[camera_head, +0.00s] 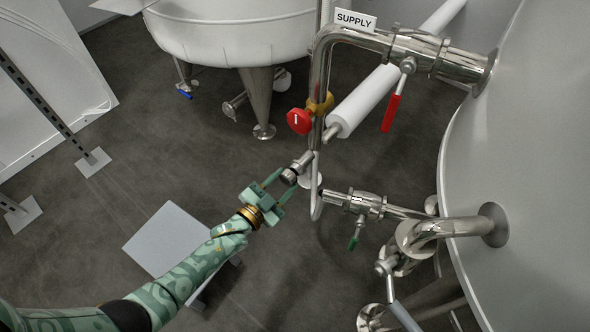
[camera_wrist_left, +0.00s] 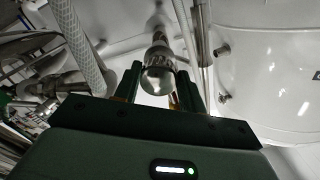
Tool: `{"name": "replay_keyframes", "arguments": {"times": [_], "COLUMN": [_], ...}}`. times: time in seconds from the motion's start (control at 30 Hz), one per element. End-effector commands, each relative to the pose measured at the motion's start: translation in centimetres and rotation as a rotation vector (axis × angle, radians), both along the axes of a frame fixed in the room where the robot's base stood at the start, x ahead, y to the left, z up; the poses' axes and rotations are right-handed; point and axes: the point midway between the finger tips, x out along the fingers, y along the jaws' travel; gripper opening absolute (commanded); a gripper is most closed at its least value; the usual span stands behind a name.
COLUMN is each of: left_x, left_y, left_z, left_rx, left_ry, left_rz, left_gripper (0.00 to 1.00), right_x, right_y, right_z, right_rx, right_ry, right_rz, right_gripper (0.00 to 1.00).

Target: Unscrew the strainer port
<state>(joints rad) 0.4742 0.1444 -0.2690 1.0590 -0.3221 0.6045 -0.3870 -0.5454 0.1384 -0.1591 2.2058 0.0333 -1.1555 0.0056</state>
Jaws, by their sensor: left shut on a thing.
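The strainer port (camera_head: 302,162) is a short shiny metal branch angled down and left from the steel pipe, with a dark ring near its end. My left gripper (camera_head: 283,179) reaches up from the lower left, its fingers on either side of the port's outer end and shut on it. In the left wrist view, the port's rounded metal end (camera_wrist_left: 158,79) sits between the two dark green fingers (camera_wrist_left: 158,88). The contact surfaces are partly hidden. My right gripper is not in view.
Above the port are a red-handled yellow valve (camera_head: 300,120) and a white sleeved pipe (camera_head: 363,100). A red lever (camera_head: 391,112) hangs to the right. A green-handled valve (camera_head: 354,241) and a large tank (camera_head: 530,170) stand right. A grey platform (camera_head: 168,238) lies below my left arm.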

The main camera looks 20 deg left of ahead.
Motion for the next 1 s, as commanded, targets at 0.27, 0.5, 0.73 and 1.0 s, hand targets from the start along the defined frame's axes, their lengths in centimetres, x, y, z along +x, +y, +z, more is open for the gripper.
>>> {"name": "replay_keyframes", "arguments": {"times": [0.27,0.5,0.73,1.0], "left_x": [-2.3,-4.2,-4.6,-4.6], "left_y": [0.9,1.6,1.7,1.7], "left_z": [0.2,0.1,0.0,0.0], "left_rx": [0.001,0.001,0.001,0.001], "left_ry": [0.000,0.000,0.000,0.000], "left_rz": [0.001,0.001,0.001,0.001], "left_gripper": [0.00,0.00,0.00,0.00], "right_x": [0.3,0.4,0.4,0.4], "right_y": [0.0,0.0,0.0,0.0], "right_z": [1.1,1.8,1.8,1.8], "right_rx": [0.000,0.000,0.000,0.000], "right_ry": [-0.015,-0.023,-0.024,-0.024], "right_rz": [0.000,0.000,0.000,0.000], "right_gripper": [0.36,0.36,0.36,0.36]}}
